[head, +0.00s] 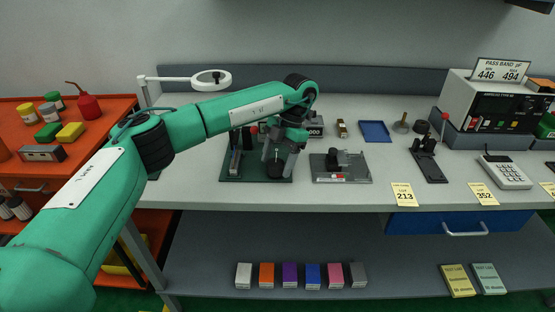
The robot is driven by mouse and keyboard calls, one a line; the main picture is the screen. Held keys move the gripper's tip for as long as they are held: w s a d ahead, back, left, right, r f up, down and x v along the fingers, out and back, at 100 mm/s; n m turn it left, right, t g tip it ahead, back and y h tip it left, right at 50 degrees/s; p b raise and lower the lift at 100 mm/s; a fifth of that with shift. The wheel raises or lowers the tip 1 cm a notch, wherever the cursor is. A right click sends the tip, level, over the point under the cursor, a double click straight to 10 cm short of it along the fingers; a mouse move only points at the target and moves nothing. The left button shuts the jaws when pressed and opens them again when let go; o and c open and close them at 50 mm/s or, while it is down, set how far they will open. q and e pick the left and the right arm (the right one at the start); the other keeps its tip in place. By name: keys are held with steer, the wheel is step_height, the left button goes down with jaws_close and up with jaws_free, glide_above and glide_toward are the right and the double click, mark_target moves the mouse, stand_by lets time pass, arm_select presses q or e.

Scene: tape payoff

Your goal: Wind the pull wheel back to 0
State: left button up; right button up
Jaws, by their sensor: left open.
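My left arm reaches in from the left, and its gripper (279,158) points down over a device on a dark green base plate (233,178) on the bench. The gripper is open, with its fingers around or just above a dark round part (276,171) of this device. I cannot tell whether they touch it. This part may be the pull wheel, but its scale and any 0 mark are too small or hidden to read. A grey upright (236,160) stands at the left of the plate. The arm hides the rear of the device. My right gripper is out of view.
Right of the device is a grey fixture plate (350,176) with a black block. Farther right are a blue tray (375,131), a black stand (428,160), a calculator (503,171) and a tester (498,100) with a sign. A magnifier lamp (211,80) stands behind my arm.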

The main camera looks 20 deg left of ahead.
arm_select(q)
steer(key=p+v, duration=0.1)
steer(key=v, duration=1.2)
steer(key=shift+w+r, duration=0.2)
steer(key=shift+r, duration=0.1)
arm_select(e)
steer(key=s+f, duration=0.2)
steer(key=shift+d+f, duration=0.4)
arm_select(q)
steer(key=shift+d, duration=0.15)
